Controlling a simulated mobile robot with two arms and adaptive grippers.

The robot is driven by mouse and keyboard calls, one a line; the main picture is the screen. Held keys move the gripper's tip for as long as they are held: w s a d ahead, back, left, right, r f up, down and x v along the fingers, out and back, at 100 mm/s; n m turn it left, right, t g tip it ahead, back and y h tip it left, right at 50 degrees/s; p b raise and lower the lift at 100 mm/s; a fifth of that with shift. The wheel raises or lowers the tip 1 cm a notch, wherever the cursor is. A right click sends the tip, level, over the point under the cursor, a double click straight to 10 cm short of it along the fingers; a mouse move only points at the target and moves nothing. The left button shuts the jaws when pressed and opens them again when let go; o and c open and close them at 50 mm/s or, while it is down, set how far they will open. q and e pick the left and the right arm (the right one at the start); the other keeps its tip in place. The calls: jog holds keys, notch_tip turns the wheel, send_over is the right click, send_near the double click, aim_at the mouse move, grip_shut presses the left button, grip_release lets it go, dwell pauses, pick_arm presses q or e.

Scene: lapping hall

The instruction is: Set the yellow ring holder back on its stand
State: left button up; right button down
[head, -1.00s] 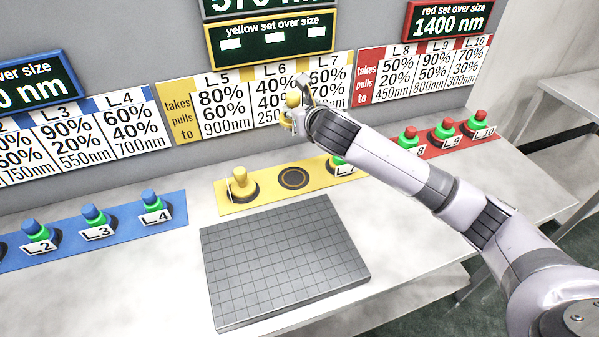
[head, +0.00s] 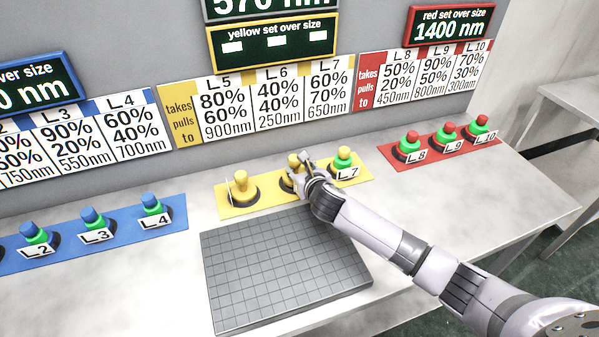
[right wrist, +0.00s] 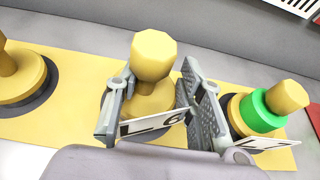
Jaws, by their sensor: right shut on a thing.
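My right gripper (head: 298,168) is shut on a yellow ring holder (head: 293,159) at the middle place of the yellow strip (head: 264,196). In the right wrist view the holder (right wrist: 153,55) stands upright between the two fingers, with its knob up and a white label reading L 6. Its round dark stand (head: 284,187) is mostly hidden under the holder and gripper. I cannot tell whether the holder's base touches the stand. My left gripper is not in view.
A yellow holder (head: 240,187) without a green ring stands to the left, and the L7 holder (head: 343,160) with a green ring is close on the right. A grey gridded plate (head: 285,265) lies in front. Blue and red sets stand at either side.

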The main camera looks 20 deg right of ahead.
jog(key=shift+f, duration=0.5)
jog(key=shift+f, duration=0.15)
jog(key=c, duration=1.1)
grip_release()
jog(key=v, duration=1.2)
jog(key=shift+p, duration=0.3)
